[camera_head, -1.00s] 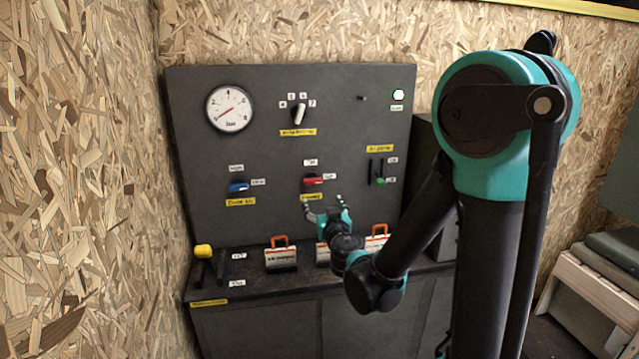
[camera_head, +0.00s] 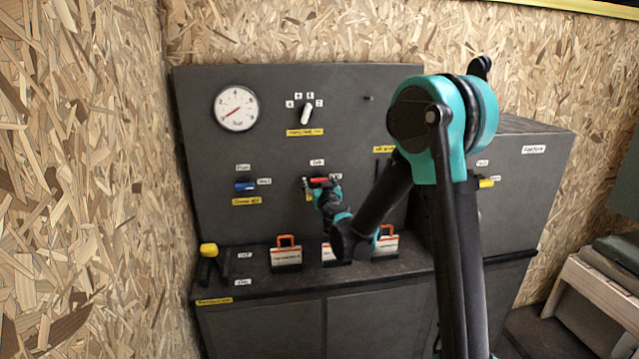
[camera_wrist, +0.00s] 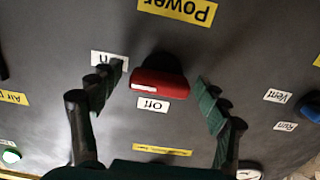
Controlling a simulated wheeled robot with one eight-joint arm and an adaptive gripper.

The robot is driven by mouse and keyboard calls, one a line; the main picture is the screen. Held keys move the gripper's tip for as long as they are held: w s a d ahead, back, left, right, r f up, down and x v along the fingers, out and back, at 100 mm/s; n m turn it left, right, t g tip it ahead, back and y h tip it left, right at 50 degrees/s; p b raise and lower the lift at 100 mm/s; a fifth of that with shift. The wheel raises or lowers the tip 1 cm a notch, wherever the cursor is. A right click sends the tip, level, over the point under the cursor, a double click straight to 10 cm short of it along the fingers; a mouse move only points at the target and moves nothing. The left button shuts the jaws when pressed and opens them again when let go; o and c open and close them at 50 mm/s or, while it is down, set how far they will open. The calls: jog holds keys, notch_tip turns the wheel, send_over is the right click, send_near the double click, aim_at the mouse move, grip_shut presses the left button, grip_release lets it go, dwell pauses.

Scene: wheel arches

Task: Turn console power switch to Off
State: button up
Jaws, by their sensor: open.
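The console power switch is a red handle (camera_wrist: 160,84) on the grey panel, seen upside down in the wrist view. The handle lies roughly level across the picture, with a label "Off" (camera_wrist: 153,104) beside it and a second label, partly covered, at its left end. A yellow label "Power" (camera_wrist: 177,9) is on its other side. In the head view the red handle (camera_head: 319,181) shows just beyond my gripper (camera_head: 321,186). In the wrist view my gripper (camera_wrist: 155,95) is open, its fingers on either side of the handle with gaps between.
A blue handle (camera_head: 245,185) is to the left on the panel, with a gauge (camera_head: 236,108) and a white selector knob (camera_head: 306,113) above.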

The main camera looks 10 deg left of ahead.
jog(key=shift+w, duration=0.1)
jog(key=shift+c, duration=0.6)
jog(key=c, duration=1)
jog(key=shift+c, duration=0.2)
jog(key=shift+n, duration=0.4)
jog(key=n, duration=1.3)
jog(key=shift+a+r, duration=0.1)
jog(key=shift+n, duration=2)
